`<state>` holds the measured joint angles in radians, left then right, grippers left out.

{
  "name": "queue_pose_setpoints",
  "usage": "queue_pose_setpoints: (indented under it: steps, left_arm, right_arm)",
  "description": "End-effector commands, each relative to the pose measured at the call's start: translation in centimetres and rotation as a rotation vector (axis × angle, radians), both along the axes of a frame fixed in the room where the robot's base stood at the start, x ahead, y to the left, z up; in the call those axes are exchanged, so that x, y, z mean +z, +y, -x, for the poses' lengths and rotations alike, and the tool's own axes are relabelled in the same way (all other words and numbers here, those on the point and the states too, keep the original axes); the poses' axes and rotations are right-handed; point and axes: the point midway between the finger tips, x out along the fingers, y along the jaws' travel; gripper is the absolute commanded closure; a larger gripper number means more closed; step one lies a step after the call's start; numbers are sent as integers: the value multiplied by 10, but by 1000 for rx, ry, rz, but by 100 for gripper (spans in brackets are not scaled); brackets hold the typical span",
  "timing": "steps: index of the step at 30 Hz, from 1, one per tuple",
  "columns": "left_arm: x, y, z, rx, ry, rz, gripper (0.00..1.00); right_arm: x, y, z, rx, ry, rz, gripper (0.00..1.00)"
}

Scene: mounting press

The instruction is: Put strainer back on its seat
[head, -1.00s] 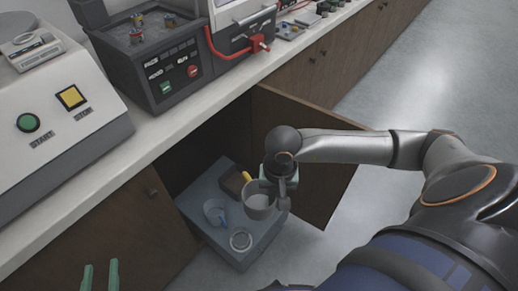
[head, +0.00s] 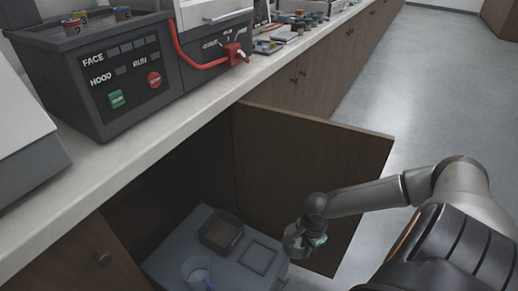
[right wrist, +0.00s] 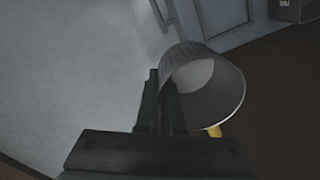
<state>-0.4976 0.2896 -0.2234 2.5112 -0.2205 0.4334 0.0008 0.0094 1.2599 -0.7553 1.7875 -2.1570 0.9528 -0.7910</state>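The strainer (right wrist: 222,98) is a grey cup with small holes in its wall and a yellow piece at its rim. My right gripper (right wrist: 161,92) is shut on the strainer's wall. In the head view, the right gripper (head: 318,240) holds the strainer (head: 293,242) beside the right edge of a blue-grey unit (head: 228,271) in the open cabinet. A raised square frame (head: 258,257) on the unit's top may be the seat; it looks empty. The strainer's far side and bottom are hidden. My left gripper is out of view.
A brown open tray (head: 222,233) and a clear tub (head: 197,270) with a blue item sit on the unit. The open cabinet door (head: 310,165) stands behind my right gripper. The counter edge (head: 150,140) overhangs the unit. Floor at the right is clear.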

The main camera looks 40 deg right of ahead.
Motion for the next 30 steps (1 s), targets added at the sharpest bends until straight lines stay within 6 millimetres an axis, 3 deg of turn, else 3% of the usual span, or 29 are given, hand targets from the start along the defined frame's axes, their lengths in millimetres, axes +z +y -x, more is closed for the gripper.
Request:
queue_pose_setpoints:
  steps: [9, 13, 23, 30]
  left_arm:
    - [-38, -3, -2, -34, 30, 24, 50]
    - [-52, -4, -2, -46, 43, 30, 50]
    - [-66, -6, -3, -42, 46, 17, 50]
    - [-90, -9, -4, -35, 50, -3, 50]
  right_arm:
    - [-41, 44, -70, 2, -5, -8, 100]
    - [-66, 52, -85, 2, -2, -5, 100]
    - [-88, 62, -102, 4, -1, -2, 100]
    - [-123, 64, -104, 3, 2, -1, 100]
